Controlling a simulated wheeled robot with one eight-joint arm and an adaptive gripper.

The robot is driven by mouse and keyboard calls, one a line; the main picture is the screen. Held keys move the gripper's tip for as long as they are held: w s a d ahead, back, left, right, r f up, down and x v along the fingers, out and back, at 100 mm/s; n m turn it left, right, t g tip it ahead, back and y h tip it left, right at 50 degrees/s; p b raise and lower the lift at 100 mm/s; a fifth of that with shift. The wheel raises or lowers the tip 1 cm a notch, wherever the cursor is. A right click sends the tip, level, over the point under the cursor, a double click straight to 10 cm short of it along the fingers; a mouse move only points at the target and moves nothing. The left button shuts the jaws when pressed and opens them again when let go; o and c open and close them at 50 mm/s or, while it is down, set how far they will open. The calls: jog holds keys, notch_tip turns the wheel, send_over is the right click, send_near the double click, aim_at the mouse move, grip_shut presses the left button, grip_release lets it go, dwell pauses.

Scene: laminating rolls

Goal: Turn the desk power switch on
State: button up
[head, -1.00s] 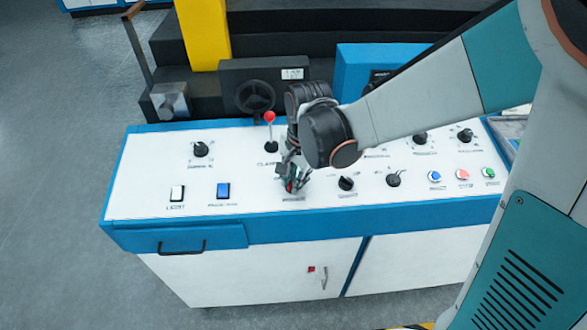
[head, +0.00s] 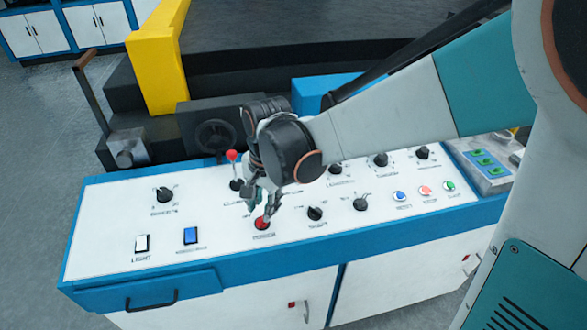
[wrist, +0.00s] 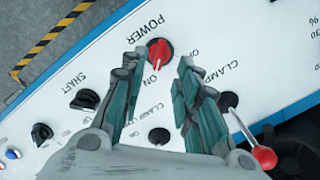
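The power switch is a red rotary knob (head: 262,223) on the white panel, above its label. In the wrist view the red knob (wrist: 160,53) shows whole beside the word POWER, and its pale pointer mark faces the ON lettering. My gripper (head: 262,206) is just above and behind the knob in the head view. In the wrist view my gripper (wrist: 160,64) has its two teal fingers spread apart, with the knob in line with the gap between the tips. Nothing is held. I cannot tell the exact height of the tips above the panel.
A red-topped clamp lever (head: 233,168) stands close behind my gripper. Black knobs for shaft (head: 315,213) and other settings sit to the right. Light (head: 141,243) and blue (head: 190,236) rocker switches lie to the left. Blue, red and green buttons are farther right.

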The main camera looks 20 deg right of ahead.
notch_tip(320, 180, up, 8)
jog(key=s, duration=0.1)
jog(key=shift+s+d+f, duration=0.15)
jog(key=shift+d+f, duration=0.05)
jog(key=shift+d, duration=0.1)
jog(key=s+d+r+n+t+h, duration=0.1)
jog(key=s+d+r+n+t, duration=0.1)
jog(key=s+d+n+t, duration=0.4)
jog(key=s+d+n, duration=0.3)
jog(key=s+d, duration=0.3)
jog(key=shift+d+r+n, duration=0.3)
jog(key=shift+d+r, duration=0.05)
jog(key=shift+o, duration=0.2)
dwell(0.6)
